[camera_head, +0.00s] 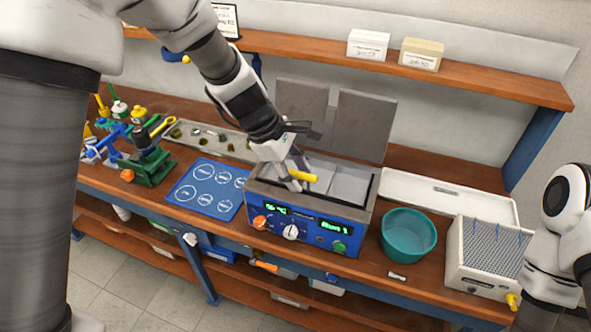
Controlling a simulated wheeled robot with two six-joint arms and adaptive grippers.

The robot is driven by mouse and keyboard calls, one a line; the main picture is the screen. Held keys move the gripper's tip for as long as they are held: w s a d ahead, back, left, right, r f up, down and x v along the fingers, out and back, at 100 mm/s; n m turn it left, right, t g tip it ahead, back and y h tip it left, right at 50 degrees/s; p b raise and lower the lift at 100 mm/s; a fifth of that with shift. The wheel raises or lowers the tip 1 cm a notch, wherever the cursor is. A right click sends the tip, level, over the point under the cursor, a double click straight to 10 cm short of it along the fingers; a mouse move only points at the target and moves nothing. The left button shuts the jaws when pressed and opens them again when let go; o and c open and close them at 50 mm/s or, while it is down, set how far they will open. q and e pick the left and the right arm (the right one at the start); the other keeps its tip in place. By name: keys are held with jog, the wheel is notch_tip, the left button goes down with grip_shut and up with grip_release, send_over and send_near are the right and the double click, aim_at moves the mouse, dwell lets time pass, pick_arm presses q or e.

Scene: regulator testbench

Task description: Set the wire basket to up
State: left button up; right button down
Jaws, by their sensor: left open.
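The blue bench bath (325,235) has a metal tank with its grey lid panels (362,125) standing up behind it. A yellow grip (303,175), which looks like the wire basket's handle, shows over the tank's left part. The basket's wire body cannot be made out. My left gripper (296,178) is open, pointing down at the yellow grip, with its fingers close beside it; whether they touch cannot be told. The bath's front has two lit displays, an orange knob, a white knob and a green knob. My right arm is at the right edge; its gripper is out of view.
A blue mat with circles (208,188) lies left of the bath, near a green vise (147,163) and bottles. A teal bowl (409,236) and a white perforated box (487,256) stand to the right. A shelf (480,78) runs above, behind the bench.

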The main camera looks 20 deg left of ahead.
pick_arm(q)
jog(key=v, duration=1.2)
